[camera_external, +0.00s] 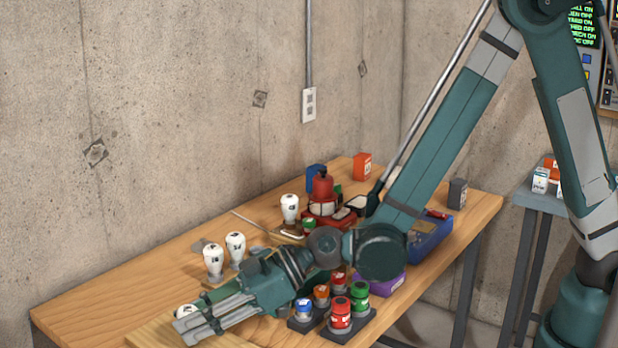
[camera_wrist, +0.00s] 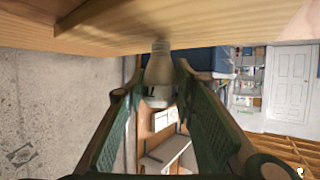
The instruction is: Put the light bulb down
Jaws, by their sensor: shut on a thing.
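My gripper (camera_external: 212,322) reaches low over the near left end of the wooden table (camera_external: 95,290). It is shut on a white light bulb (camera_wrist: 158,72), which sits between the two fingers in the wrist view. The bulb's narrow base points toward the wood and is touching it or very close; I cannot tell which. In the external view only a bit of the held bulb (camera_external: 184,311) shows beside the fingers. Two other white bulbs (camera_external: 213,258) (camera_external: 236,248) stand upright behind my gripper, and another bulb (camera_external: 290,209) stands farther back.
Red, green, orange and blue-capped items (camera_external: 341,315) stand on dark holders close right of my gripper. A red device (camera_external: 322,195), a blue tray (camera_external: 430,238) and a purple box (camera_external: 388,284) are farther right. The table's left end is mostly clear. A concrete wall (camera_external: 150,120) rises behind.

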